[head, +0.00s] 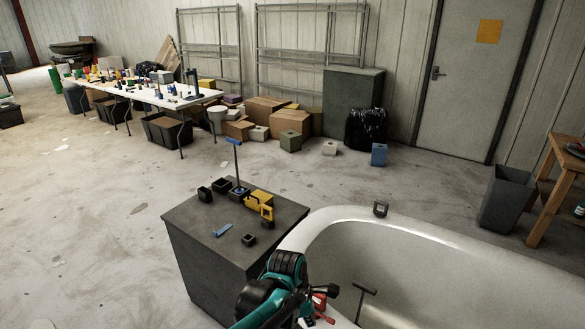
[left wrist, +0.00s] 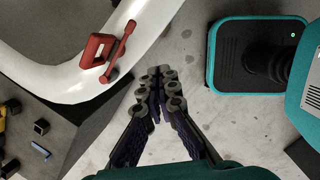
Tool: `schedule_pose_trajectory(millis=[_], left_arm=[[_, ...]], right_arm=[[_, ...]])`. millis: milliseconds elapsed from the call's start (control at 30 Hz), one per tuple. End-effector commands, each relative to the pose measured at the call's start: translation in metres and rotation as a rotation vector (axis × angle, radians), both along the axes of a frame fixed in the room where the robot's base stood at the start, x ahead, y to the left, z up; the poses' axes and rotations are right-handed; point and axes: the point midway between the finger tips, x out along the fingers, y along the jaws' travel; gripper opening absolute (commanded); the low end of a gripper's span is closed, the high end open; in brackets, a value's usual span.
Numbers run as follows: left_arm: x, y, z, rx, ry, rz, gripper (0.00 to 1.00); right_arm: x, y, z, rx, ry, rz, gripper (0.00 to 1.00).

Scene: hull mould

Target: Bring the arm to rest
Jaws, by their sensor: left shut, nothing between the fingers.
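My left gripper (left wrist: 158,88) is shut and empty in the left wrist view, its fingertips together above the bare concrete floor. In the head view the teal and black left arm comes in at the bottom, with the gripper (head: 330,291) near the rim of the white hull mould (head: 312,226). A red clamp-like tool (left wrist: 108,50) sits on the mould's rim, apart from the fingers. It also shows, partly hidden by the arm, in the head view (head: 319,306). My right gripper does not show.
A dark grey cabinet (head: 195,262) beside the mould bears black open boxes, a yellow tool (head: 258,199) and blue pieces. A dark T-shaped piece (head: 364,291) shows inside the mould. A dark bin (head: 505,200) stands right.

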Motion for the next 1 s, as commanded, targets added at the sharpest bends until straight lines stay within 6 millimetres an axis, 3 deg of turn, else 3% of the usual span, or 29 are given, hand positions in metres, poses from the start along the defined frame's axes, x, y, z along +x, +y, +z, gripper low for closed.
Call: schedule_pose_trajectory(millis=[200,333,500,700,1000], left_arm=[[-0.026,0.087,0.052,0.132,-0.260,-0.451,0.00],[-0.051,0.135,0.071,0.275,-0.400,-0.755,0.00],[-0.087,0.188,0.081,0.507,-0.522,-1.140,0.00],[-0.116,0.223,0.079,0.727,-0.557,-1.463,0.00],[-0.124,0.233,0.077,0.805,-0.555,-1.581,0.00]], right_arm=[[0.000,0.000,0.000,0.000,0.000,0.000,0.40],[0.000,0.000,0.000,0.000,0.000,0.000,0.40],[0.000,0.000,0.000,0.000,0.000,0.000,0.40],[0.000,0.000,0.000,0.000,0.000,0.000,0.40],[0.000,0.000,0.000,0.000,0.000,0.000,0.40]])
